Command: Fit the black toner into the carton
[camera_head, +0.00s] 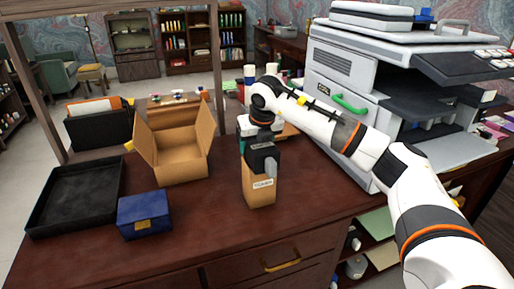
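The open cardboard carton (181,162) stands on the desk left of centre, its flaps spread and its opening facing up. A tan box with a small printed label (260,194) stands upright at the centre of the desk; it seems to be the toner, though the label is too small to read surely. My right gripper (265,166) is over this box, with a grey finger against its upper part. The gripper hides the box's top, and I cannot tell whether it is closed on it or whether the box touches the desk. My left gripper is not in view.
A black tray (76,197) and a blue box with a yellow clasp (145,214) lie left and in front of the carton. A black file holder (100,128) is behind. A large printer (345,75) stands right. Bare desk lies between carton and toner.

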